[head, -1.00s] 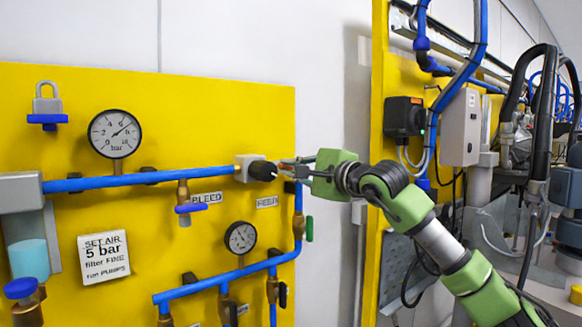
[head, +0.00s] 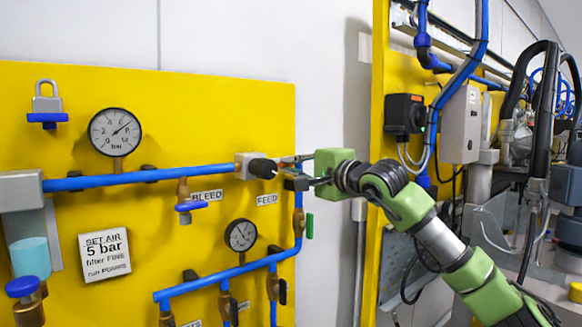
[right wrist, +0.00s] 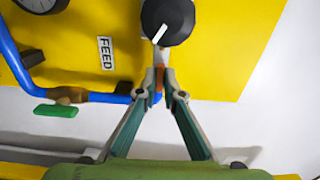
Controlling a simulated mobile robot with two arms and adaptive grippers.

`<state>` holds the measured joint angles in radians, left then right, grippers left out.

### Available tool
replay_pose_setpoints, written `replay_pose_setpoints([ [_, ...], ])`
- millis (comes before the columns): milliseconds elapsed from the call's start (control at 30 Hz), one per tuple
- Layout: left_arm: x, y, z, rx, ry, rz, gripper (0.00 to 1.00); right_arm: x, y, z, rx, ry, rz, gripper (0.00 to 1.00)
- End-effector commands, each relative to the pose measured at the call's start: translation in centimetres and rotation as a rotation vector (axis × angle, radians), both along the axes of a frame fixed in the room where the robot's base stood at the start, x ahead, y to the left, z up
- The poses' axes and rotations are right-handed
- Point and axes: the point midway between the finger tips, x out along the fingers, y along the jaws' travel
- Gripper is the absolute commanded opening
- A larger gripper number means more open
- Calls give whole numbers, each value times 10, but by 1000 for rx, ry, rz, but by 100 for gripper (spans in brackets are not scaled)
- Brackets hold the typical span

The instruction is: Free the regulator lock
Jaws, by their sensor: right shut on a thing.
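The regulator (head: 241,167) is a pale block on the blue pipe at the right of the yellow board. Its black knob (head: 263,168) sticks out to the right and shows a white mark in the right wrist view (right wrist: 168,20). My right gripper (head: 287,172) is at the knob's right side. In the right wrist view its fingertips (right wrist: 161,78) are drawn close together just below the knob, shut on a small part. The fingers hide most of that part, so I cannot tell its exact shape. My left gripper is not in view.
A round gauge (head: 115,132) and a smaller gauge (head: 241,235) sit nearby. A green valve handle (head: 309,226) lies below my gripper. Hoses and machinery stand at the right.

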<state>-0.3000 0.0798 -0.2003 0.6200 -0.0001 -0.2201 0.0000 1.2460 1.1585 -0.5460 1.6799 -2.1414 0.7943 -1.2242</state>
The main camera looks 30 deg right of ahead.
Motion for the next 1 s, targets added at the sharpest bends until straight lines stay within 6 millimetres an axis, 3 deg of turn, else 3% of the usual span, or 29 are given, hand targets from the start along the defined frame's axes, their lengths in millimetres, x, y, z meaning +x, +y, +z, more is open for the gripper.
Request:
replay_pose_setpoints([
  [33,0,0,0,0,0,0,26,0,1,-2,-2,4,1,0],
  [67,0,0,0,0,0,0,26,0,1,-2,-2,5,1,16],
  [100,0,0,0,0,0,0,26,0,1,-2,-2,5,1,25],
  [567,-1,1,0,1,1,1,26,-7,-1,-1,-1,1,-1,25],
  [1000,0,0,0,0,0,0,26,-73,-8,-2,-4,4,-5,25],
])
